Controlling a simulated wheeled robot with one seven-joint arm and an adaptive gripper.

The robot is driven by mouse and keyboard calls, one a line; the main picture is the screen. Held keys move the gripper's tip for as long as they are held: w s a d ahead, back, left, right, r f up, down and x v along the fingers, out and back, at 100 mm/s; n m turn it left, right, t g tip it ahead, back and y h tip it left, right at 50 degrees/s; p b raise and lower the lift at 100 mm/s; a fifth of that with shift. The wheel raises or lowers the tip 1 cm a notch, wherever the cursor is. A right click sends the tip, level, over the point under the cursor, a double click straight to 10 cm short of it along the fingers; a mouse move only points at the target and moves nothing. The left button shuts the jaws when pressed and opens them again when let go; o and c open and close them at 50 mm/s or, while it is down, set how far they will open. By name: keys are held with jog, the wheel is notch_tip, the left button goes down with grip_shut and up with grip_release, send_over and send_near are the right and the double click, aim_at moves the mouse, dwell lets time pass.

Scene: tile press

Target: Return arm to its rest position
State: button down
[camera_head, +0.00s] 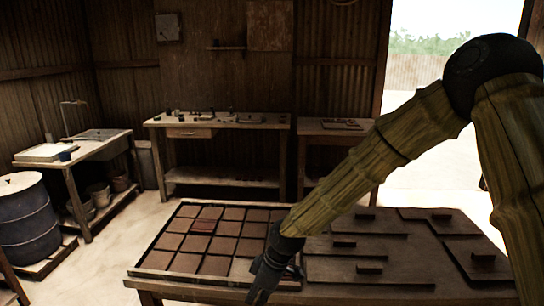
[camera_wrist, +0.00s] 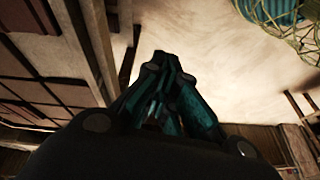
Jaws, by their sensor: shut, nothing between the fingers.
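My bent arm reaches in from the right of the head view, over the table's right half. The tile tray (camera_head: 182,275) holds rows of brown square tiles, one of them redder (camera_head: 203,226). Part of the tray's right front is hidden behind my gripper.
Flat boards with block handles (camera_head: 350,268) cover the table's right half. A workbench (camera_head: 222,120) with small items stands at the back wall, a smaller table (camera_head: 335,128) beside it. A sink bench (camera_head: 75,155) and blue barrel (camera_head: 25,220) stand at left. Pale floor lies between.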

jog(key=s+d+f+m, duration=0.55)
jog(key=s+f, duration=0.35)
jog(key=f, duration=0.2)
jog(key=s+d+f+m, duration=0.4)
jog(key=s+d+f, duration=0.3)
jog(key=f, duration=0.4)
jog(key=s+d+f+m+h, duration=0.2)
jog(key=s+d+f+m, duration=0.1)
jog(key=s+d, duration=0.4)
jog(key=s+d+f+m+h, duration=0.2)
jog(key=s+d, duration=0.5)
jog(key=s, duration=0.4)
notch_tip(320, 180, down, 2)
jog(key=shift+s+m, duration=0.25)
jog(key=shift+m, duration=0.4)
